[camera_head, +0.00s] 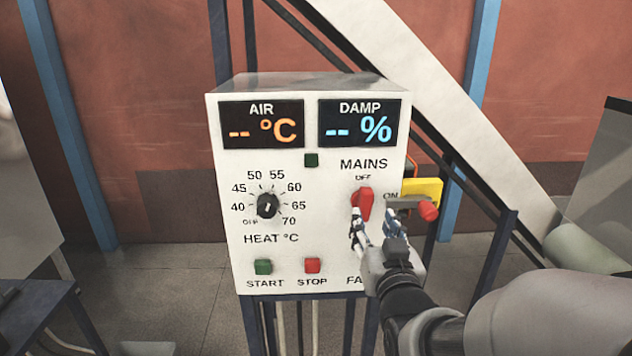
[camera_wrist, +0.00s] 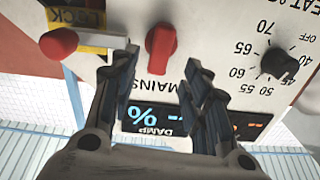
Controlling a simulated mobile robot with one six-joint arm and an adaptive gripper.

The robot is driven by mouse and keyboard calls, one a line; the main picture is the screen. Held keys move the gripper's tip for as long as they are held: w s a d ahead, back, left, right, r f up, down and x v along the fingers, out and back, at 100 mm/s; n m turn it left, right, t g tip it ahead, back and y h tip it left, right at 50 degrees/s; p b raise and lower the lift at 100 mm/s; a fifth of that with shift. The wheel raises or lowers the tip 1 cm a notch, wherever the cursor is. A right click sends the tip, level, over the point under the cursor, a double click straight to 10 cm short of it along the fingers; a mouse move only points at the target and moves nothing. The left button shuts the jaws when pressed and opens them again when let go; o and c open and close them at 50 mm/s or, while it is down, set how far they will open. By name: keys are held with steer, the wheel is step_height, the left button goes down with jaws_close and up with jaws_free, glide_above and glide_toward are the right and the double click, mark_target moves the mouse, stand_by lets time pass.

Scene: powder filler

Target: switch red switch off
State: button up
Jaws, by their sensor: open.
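The red switch (camera_head: 362,203) is a rotary knob under the MAINS label on the white control box (camera_head: 228,215). OFF is printed above it and ON to its right. Its grip stands roughly upright; I cannot tell which end is its pointer. My gripper (camera_head: 375,228) is open and empty in front of the panel, just below and right of the knob in the head view. In the wrist view, which is upside down, the red switch (camera_wrist: 160,48) shows between and beyond the fingers of my gripper (camera_wrist: 158,72). No contact is visible.
A red-tipped grey lever (camera_head: 428,210) with a yellow lock plate (camera_head: 423,190) sticks out close right of the switch. The black heat dial (camera_head: 268,206), green START button (camera_head: 263,267) and red STOP button (camera_head: 312,265) are on the left. Both displays show dashes.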

mark_target(366, 207)
steer(key=w+p, duration=0.2)
steer(key=w, duration=0.5)
jaws_close()
steer(key=shift+f+b, duration=0.2)
steer(key=shift+b, duration=0.4)
steer(key=shift+r+n+b, duration=0.15)
steer(key=shift+n+b, duration=0.25)
steer(key=shift+n, duration=0.2)
